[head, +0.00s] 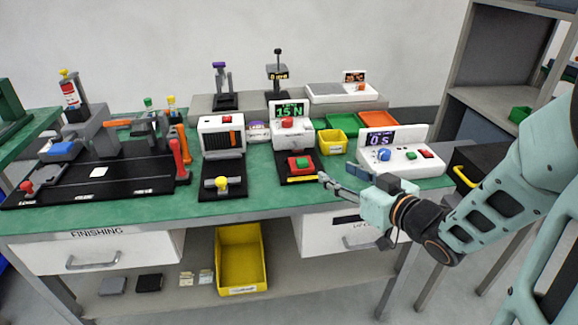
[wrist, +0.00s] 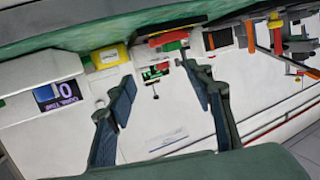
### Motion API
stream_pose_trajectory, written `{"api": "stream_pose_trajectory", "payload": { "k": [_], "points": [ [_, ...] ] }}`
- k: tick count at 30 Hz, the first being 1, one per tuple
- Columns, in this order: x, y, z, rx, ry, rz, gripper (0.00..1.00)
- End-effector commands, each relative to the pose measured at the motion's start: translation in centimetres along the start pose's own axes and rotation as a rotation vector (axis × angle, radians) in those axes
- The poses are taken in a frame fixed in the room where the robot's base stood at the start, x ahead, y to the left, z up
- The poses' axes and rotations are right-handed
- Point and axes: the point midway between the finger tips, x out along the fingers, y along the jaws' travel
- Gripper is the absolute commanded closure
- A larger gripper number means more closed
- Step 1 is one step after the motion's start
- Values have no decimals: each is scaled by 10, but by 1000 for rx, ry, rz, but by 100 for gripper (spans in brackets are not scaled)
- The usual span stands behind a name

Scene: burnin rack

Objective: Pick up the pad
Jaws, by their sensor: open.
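I cannot tell for sure which thing is the pad. A small white flat piece (head: 99,172) lies on the black fixture at the left of the green bench. On the lower shelf lie a flat grey square (head: 112,285) and a flat black square (head: 149,283), side by side left of the yellow bin. My gripper (head: 339,176) is open at the bench's front right, far to the right of all three. In the wrist view my gripper (wrist: 162,84) shows its two fingers apart, with nothing held between them.
A black stand with a yellow knob (head: 222,186) is further left. The yellow bin (head: 240,262) and small packets (head: 196,278) occupy the lower shelf.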

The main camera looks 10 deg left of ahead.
Motion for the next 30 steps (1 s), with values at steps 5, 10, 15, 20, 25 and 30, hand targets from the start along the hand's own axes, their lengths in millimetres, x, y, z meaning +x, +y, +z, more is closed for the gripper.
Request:
{"api": "stream_pose_trajectory", "payload": {
  "k": [5,10,15,20,25,30],
  "points": [
    [2,-18,7,-11,26,-51,52],
    [29,-21,6,-11,28,-56,52],
    [50,-20,5,-10,27,-52,52],
    [62,-20,5,-10,27,-51,52],
    [88,-20,7,-10,27,-52,52],
    [104,-20,5,-10,26,-50,52]
  ]
}}
